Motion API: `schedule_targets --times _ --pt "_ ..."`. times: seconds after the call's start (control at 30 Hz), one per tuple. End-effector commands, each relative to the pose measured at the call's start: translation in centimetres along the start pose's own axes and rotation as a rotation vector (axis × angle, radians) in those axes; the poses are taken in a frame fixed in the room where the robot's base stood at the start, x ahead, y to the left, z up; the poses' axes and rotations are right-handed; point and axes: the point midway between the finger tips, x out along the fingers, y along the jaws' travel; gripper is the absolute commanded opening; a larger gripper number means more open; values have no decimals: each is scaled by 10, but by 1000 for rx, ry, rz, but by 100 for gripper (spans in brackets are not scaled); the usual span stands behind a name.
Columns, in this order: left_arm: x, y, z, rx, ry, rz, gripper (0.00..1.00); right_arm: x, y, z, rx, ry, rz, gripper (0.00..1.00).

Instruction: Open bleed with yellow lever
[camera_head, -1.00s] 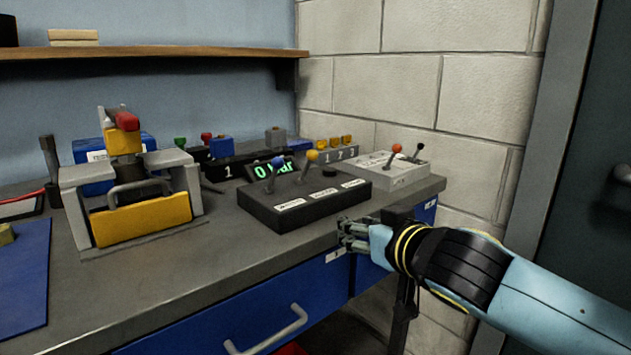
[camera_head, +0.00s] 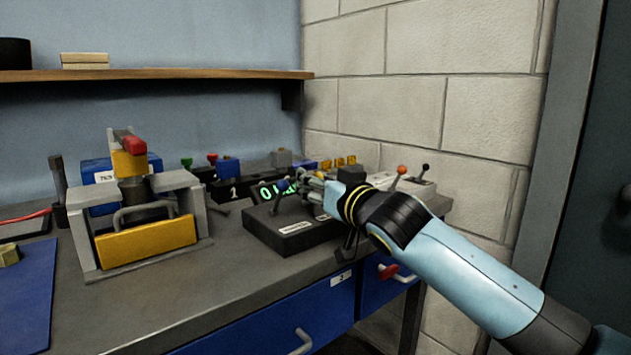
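A dark control box (camera_head: 298,240) with white labels sits near the front right of the bench. Its blue-knobbed lever (camera_head: 283,184) stands at the left, just beside my fingers. The yellow-knobbed lever is hidden behind my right gripper (camera_head: 312,188), which is over the middle of the box. The fingers point left and away from me; whether they touch or hold the lever cannot be seen. A display (camera_head: 272,191) behind the box shows green digits, partly covered by the gripper. My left gripper is not in view.
A grey fixture with a yellow front (camera_head: 146,244) stands to the left. A light box with red-knobbed (camera_head: 402,170) and black-knobbed (camera_head: 425,168) levers is at the right, partly behind my arm. A red knob (camera_head: 388,271) is below the bench edge. The wall is close behind.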

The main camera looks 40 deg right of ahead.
Motion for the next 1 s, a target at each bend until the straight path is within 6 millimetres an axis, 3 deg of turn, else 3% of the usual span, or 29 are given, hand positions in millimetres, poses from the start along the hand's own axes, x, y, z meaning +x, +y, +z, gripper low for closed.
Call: schedule_targets --times 0.3,0.57,1.0 --pt "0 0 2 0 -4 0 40 3 0 0 1 -1 0 34" --pt "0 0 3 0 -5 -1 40 2 0 0 1 -1 0 0" --pt "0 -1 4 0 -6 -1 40 2 0 2 0 -3 0 0"
